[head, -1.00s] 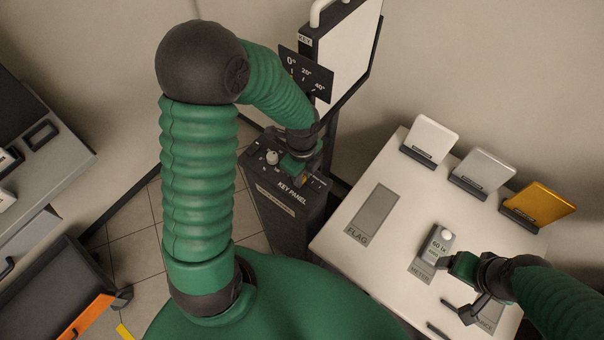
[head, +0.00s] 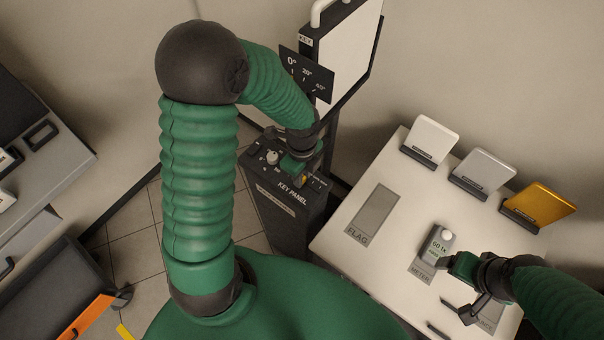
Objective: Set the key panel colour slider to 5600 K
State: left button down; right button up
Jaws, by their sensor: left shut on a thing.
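The key panel's dark control box (head: 283,195) stands upright at centre, with "KEY PANEL" lettered on its sloping top. A pale round knob (head: 272,157) shows on the left of that top. My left gripper (head: 298,166) is down at the right part of the top, shut on the slider's knob. My gripper and wrist hide the knob and most of its scale, so its setting cannot be read. The white key light panel (head: 340,50) rises behind, with a dark angle plate (head: 305,73) beside it. My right gripper (head: 462,266) is over the table, its jaws unclear.
The white table (head: 345,262) at right bears a grey FLAG mat (head: 374,212). A handheld meter (head: 436,246) reading about 60 lx lies close to my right gripper. White (head: 431,137), grey (head: 483,170) and gold (head: 541,205) cards stand along the back. A cart (head: 60,290) is at lower left.

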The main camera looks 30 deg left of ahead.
pick_arm(q)
jog(key=shift+w, duration=0.1)
jog(key=d+p, duration=0.1)
jog(key=d, duration=0.4)
jog(key=shift+d, duration=0.2)
jog(key=shift+s+a, duration=0.1)
jog(key=shift+s, duration=0.1)
jog(key=c, duration=1.4)
grip_release()
jog(key=shift+c, duration=0.2)
jog(key=shift+o, duration=1)
jog(key=shift+d, duration=0.35)
notch_tip(320, 180, up, 8)
jog(key=r+p, duration=0.1)
notch_tip(320, 180, up, 8)
send_over(319, 193)
jog(key=shift+w+d+p, duration=0.1)
jog(key=shift+p, duration=0.35)
